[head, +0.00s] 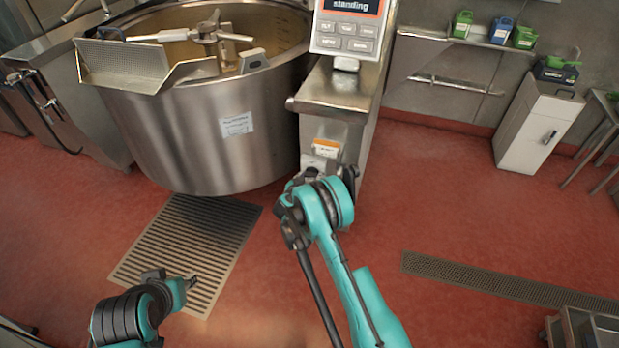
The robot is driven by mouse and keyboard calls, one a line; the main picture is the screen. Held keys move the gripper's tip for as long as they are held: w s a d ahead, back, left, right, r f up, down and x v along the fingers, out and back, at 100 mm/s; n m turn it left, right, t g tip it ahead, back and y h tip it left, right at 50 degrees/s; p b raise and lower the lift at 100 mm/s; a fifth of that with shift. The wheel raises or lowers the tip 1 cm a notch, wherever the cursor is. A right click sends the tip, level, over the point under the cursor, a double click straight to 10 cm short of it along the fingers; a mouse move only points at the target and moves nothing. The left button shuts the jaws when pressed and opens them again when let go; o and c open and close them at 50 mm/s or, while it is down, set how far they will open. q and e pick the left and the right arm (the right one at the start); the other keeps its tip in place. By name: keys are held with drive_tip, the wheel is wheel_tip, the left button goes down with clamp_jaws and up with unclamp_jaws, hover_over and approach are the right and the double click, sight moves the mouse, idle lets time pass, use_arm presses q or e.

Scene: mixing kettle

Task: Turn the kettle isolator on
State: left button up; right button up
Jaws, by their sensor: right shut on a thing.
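The large steel mixing kettle (230,140) stands at the upper left, beside its steel control column (343,92). The column carries a control panel (345,28) whose screen reads "standing". An orange-and-white label (327,147) is on the column's front, and the isolator just below it is mostly hidden by my gripper. My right gripper (318,176) is at the column front under that label, shut on what looks like the isolator handle. Which way the handle is turned cannot be seen. My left gripper (188,280) is low at the left, above the floor grate, away from the kettle; its fingers are small in view.
A floor grate (187,250) lies before the kettle, and a drain strip (510,284) lies at the right. A white cabinet (538,122) and a wall shelf (480,42) with green and blue containers stand at the back right. The red floor between is clear.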

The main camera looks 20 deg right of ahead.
drive_tip(key=shift+m+y, duration=0.3)
drive_tip(key=shift+m, duration=0.1)
drive_tip(key=o, duration=1.2)
drive_tip(key=shift+c, duration=0.2)
drive_tip(key=v, duration=1.2)
drive_tip(key=shift+f, duration=0.15)
